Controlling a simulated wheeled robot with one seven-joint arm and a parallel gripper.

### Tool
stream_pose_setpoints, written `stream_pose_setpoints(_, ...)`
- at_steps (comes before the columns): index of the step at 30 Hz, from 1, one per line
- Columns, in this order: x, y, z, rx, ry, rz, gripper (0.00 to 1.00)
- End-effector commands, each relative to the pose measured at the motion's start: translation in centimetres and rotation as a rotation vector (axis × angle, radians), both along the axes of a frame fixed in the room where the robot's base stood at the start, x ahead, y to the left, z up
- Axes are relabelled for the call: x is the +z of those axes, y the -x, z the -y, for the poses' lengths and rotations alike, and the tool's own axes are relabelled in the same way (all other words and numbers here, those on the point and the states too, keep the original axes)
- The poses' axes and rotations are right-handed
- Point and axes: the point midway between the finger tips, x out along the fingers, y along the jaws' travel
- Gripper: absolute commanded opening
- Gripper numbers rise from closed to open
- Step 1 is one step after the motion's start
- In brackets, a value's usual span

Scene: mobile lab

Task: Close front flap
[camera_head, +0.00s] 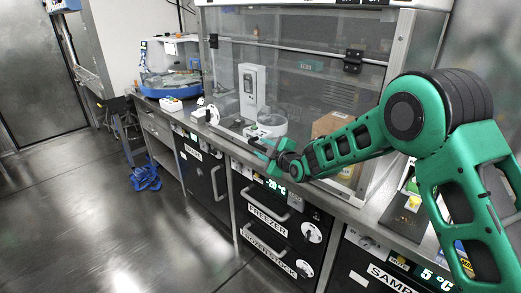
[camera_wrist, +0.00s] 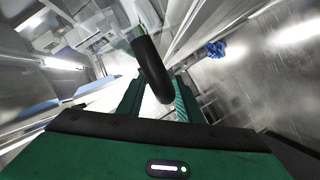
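The front flap (camera_head: 310,85) appears to be the clear pane of the enclosure, below a metal rail with dark hinge-like brackets. It seems to hang down close to the front opening; its exact angle is hard to tell. My gripper (camera_head: 270,151) is low at the enclosure's front, near the worktop edge. In the wrist view, my gripper's green fingers (camera_wrist: 157,100) stand apart, with a dark rounded bar (camera_wrist: 152,66) between them. It looks like a handle, but I cannot tell if it belongs to the flap. I see no clear grip on it.
Behind the pane stand a white device (camera_head: 251,90) and a cardboard box (camera_head: 330,123). The freezer drawers (camera_head: 268,213) sit under the worktop. A blue-based machine (camera_head: 170,82) stands at the left. The floor (camera_head: 85,215) in front is mostly clear, with a blue object (camera_head: 145,177) on it.

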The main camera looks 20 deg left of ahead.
Motion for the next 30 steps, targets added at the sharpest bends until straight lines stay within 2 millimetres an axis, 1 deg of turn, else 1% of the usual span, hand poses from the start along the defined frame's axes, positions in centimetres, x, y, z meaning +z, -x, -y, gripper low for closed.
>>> stream_pose_setpoints(3,-0.2,-0.3,-0.4,0.001,0.001,-0.001,0.33)
stream_pose_setpoints(11,-0.2,-0.3,-0.5,0.000,0.000,-0.001,0.33)
stream_pose_setpoints(14,-0.2,-0.3,-0.5,0.000,0.000,-0.001,0.11)
stream_pose_setpoints(15,-0.2,-0.3,-0.5,0.001,-0.001,-0.001,0.01)
stream_pose_setpoints(16,-0.1,-0.3,-0.5,0.001,0.000,0.000,0.00)
stream_pose_setpoints(22,-0.1,-0.7,-0.3,-0.001,0.002,0.008,0.00)
stream_pose_setpoints(28,-0.6,-3.2,0.7,-0.001,0.031,0.079,0.00)
stream_pose_setpoints(30,-0.6,-3.7,0.9,0.001,0.038,0.099,0.00)
